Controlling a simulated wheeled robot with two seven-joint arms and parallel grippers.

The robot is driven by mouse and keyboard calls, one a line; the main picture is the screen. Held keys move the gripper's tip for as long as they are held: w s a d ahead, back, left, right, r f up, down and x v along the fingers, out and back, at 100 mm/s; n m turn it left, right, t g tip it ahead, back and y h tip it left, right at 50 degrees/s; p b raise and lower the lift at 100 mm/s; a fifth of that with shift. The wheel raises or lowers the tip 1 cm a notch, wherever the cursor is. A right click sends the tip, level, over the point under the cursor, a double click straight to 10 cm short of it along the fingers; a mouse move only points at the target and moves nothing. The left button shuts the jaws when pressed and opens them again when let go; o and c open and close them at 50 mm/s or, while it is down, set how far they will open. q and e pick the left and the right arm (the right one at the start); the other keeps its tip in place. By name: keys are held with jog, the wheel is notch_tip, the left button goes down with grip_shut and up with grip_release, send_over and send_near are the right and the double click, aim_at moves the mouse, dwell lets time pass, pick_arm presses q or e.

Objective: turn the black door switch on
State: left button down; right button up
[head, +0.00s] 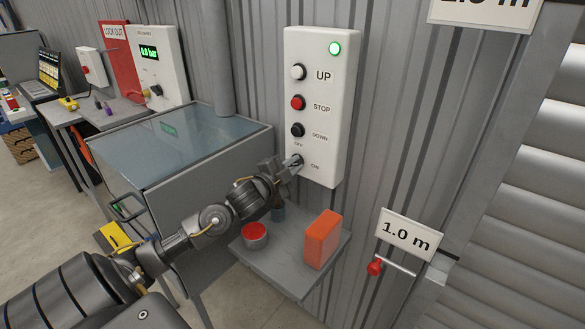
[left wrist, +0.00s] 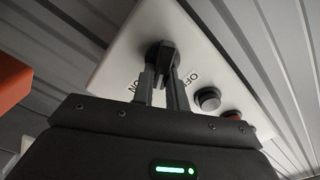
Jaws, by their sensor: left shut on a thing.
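The white control box (head: 321,70) hangs on the corrugated wall, with its black rotary switch at the bottom between the labels OFF and ON. In the head view my left gripper (head: 293,162) reaches the switch from the left and mostly hides it. In the left wrist view the black switch (left wrist: 163,54) shows beyond the fingers. My left gripper (left wrist: 162,88) is shut on its handle, with ON left of the fingers and OFF right of them. Which label the handle points to is hard to tell. My right gripper is not in view.
Above the switch are the UP button (head: 298,72), STOP button (head: 298,102), DOWN button (head: 297,130) and a lit green lamp (head: 335,48). Below, a grey shelf (head: 290,280) holds an orange block (head: 322,240) and a red-topped round can (head: 255,235). A glass-topped cabinet (head: 185,150) stands left.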

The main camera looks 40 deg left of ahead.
pick_arm(q)
jog(key=m+b, duration=0.1)
jog(key=m, duration=0.1)
jog(key=m+b, duration=0.2)
jog(key=m, duration=0.1)
jog(key=shift+d+f+m, duration=0.15)
jog(key=shift+f+m, duration=0.15)
jog(key=shift+f, duration=0.1)
jog(key=shift+b, duration=0.3)
jog(key=c, duration=1.4)
grip_release()
jog(key=shift+s, duration=0.1)
jog(key=s+b, duration=0.2)
jog(key=s, duration=0.8)
jog(key=shift+s, duration=0.35)
